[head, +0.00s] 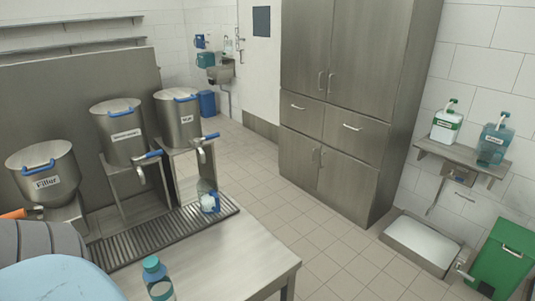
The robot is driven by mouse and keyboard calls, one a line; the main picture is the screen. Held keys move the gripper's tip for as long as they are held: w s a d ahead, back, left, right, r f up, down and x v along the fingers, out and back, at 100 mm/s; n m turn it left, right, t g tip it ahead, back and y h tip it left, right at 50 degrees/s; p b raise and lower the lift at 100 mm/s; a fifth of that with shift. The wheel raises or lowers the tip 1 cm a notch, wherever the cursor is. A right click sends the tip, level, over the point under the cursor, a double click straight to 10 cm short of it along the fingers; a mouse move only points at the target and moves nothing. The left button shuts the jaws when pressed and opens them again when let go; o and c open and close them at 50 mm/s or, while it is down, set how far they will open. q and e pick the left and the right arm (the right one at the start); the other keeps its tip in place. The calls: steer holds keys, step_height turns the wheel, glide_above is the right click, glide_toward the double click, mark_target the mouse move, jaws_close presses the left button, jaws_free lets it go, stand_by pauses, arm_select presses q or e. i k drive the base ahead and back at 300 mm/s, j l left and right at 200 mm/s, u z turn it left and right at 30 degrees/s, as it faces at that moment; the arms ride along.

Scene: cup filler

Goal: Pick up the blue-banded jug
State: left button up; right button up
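A small clear container with a blue band (210,203) stands upright on the drip grate, below the tap of the rightmost steel urn. It looks like the blue-banded jug, but it is small here and its handle cannot be made out. Neither of my grippers can be made out in the head view, and nothing is seen touching the jug.
Several steel urns (180,118) with taps stand behind the drip grate (140,238). A teal-topped bottle-like object (152,268) is cut off at the bottom edge. The steel table (225,258) is clear right of it. A light-blue rounded shape (60,283) fills the lower left.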

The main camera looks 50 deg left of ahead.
mark_target(206, 189)
steer(key=i, duration=1.65)
steer(key=i+u, duration=0.2)
steer(key=i, duration=0.25)
steer(key=i+l+u, duration=0.2)
steer(key=i, duration=0.2)
steer(key=i+l+u, duration=0.15)
steer(key=i, duration=0.25)
steer(key=u, duration=1.85)
